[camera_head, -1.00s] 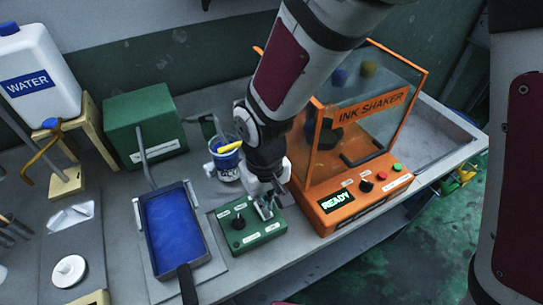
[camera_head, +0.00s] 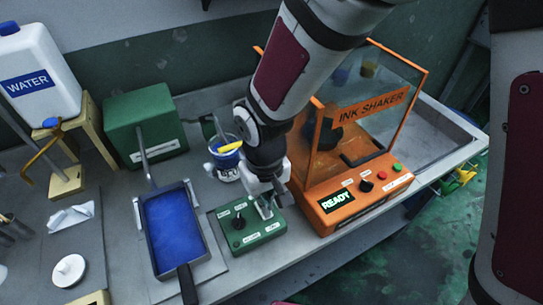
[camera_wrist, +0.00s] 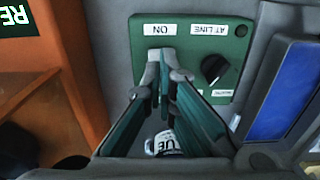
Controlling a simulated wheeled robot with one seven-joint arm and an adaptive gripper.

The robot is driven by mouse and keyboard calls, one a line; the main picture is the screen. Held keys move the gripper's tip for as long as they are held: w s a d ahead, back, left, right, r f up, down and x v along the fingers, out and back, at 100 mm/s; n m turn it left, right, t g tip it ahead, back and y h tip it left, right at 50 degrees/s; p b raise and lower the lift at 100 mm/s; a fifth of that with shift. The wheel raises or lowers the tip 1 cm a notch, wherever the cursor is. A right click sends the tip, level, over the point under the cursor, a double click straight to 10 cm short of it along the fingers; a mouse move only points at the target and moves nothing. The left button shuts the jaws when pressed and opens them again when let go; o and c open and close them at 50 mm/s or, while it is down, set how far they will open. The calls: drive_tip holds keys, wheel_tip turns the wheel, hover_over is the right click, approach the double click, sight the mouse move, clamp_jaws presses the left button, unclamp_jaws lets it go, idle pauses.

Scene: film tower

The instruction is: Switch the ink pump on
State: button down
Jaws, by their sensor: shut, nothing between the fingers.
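The green control box (camera_head: 247,228) sits on the bench between the blue ink tray and the orange shaker. It has a black knob (camera_head: 238,222) and white labels. My gripper (camera_head: 266,212) is shut and empty, low over the right part of the box. In the wrist view its fingertips (camera_wrist: 165,60) are just below the ON label. They hide that part of the panel, so no switch lever can be made out there.
The blue ink tray (camera_head: 172,230) lies left of the box. The orange ink shaker (camera_head: 355,195), reading READY, stands close on the right. An ink can (camera_head: 227,168) is behind the box, and a green case (camera_head: 145,125) stands further back left. The bench edge is in front.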

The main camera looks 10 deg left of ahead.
drive_tip(key=shift+f+b, duration=0.6)
drive_tip(key=shift+f, duration=0.55)
idle(0.7)
drive_tip(key=shift+r, duration=0.1)
drive_tip(key=shift+r+p, duration=2.35)
drive_tip(key=shift+r, duration=1.1)
